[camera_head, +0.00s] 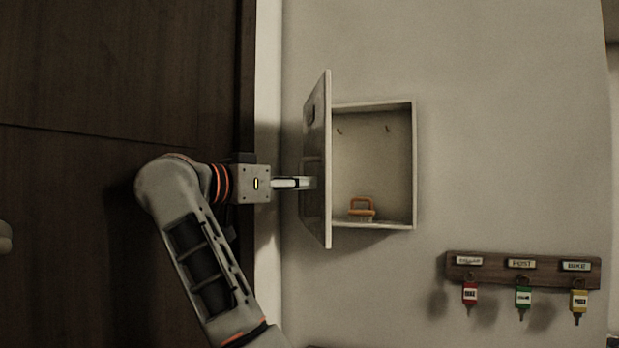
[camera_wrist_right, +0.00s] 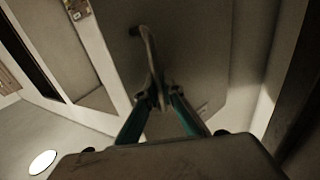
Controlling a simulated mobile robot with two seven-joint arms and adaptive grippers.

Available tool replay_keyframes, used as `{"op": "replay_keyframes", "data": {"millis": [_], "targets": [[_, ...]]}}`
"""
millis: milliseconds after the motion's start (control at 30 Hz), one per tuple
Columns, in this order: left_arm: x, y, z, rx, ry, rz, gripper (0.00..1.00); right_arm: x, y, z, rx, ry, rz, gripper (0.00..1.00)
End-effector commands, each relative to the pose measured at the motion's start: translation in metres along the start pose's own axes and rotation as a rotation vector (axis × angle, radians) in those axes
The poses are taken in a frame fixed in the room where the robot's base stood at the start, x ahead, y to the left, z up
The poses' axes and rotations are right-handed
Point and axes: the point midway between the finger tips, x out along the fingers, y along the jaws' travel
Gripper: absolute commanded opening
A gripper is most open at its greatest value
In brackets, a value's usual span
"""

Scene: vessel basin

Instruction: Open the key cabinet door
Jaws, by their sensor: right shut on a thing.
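The key cabinet (camera_head: 413,165) is a pale box on the wall. Its door (camera_head: 318,120) stands wide open, swung out to the left and seen nearly edge-on. My right gripper (camera_head: 312,183) is at the outer face of the door. In the right wrist view, my right gripper (camera_wrist_right: 162,98) is shut on the curved door handle (camera_wrist_right: 150,48), with the grey door panel (camera_wrist_right: 205,55) behind it.
An orange-handled object (camera_head: 361,208) sits on the cabinet floor, and small hooks show on its back wall. A wooden key rack (camera_head: 490,262) with red, green and yellow tagged keys hangs at lower right. Dark wooden panelling (camera_head: 100,80) fills the left. The wall between is bare.

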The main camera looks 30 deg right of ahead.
Motion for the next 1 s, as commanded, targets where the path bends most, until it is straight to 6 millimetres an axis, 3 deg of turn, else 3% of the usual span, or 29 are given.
{"op": "replay_keyframes", "data": {"millis": [467, 500, 533, 1000], "targets": [[-0.0006, 0.0003, -0.0008, -0.001, -0.001, 0.000, 0.40, -0.0022, -0.0022, 0.0018, 0.001, -0.003, 0.006, 0.00], [-0.0006, 0.0003, -0.0007, -0.001, -0.001, 0.000, 0.40, -0.0022, -0.0022, 0.0018, 0.001, -0.003, 0.006, 0.15], [-0.0006, 0.0003, -0.0007, -0.001, -0.001, 0.000, 0.40, -0.0021, -0.0022, 0.0019, 0.001, -0.003, 0.006, 0.22], [-0.0012, 0.0001, 0.0005, 0.000, -0.004, 0.000, 0.40, -0.0016, -0.0016, -0.0077, 0.001, -0.001, 0.007, 0.24]]}}
